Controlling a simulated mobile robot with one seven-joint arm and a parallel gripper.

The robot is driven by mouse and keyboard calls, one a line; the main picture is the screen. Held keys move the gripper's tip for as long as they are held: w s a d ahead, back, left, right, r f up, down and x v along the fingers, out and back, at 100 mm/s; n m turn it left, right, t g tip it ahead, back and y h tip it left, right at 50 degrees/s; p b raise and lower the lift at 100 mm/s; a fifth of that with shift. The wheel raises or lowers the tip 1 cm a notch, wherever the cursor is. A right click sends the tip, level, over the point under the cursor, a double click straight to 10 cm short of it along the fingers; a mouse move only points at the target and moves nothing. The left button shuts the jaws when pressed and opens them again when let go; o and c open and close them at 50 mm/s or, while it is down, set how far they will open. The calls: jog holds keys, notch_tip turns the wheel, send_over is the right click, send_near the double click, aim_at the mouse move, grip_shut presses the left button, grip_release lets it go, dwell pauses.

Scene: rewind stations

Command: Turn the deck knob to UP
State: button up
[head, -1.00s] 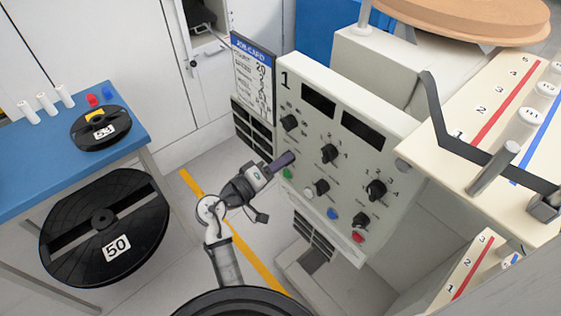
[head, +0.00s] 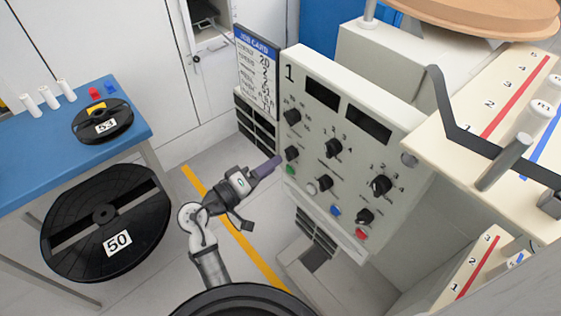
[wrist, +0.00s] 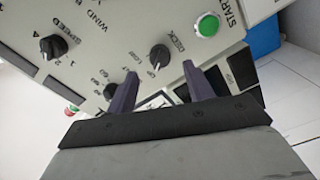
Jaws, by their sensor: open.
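The deck knob (wrist: 159,56) is a black knob on the cream panel, beside the lettering DECK in the wrist view. A pale mark on it points toward a small label at its lower edge that looks like UP, though the print is hard to read. In the head view the knob (head: 291,153) sits just above the green button. My gripper (wrist: 159,70) is open, its two purple fingers apart, with the knob seen beyond the gap between them. In the head view my gripper (head: 277,160) is just left of the panel, apart from the knob and empty.
The green START button (wrist: 207,25) is close to the deck knob. The speed knob (wrist: 54,46) is farther left. The panel (head: 350,170) carries several other knobs and buttons.

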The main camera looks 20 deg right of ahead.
jog(key=b+v, duration=0.1)
jog(key=v, duration=0.8)
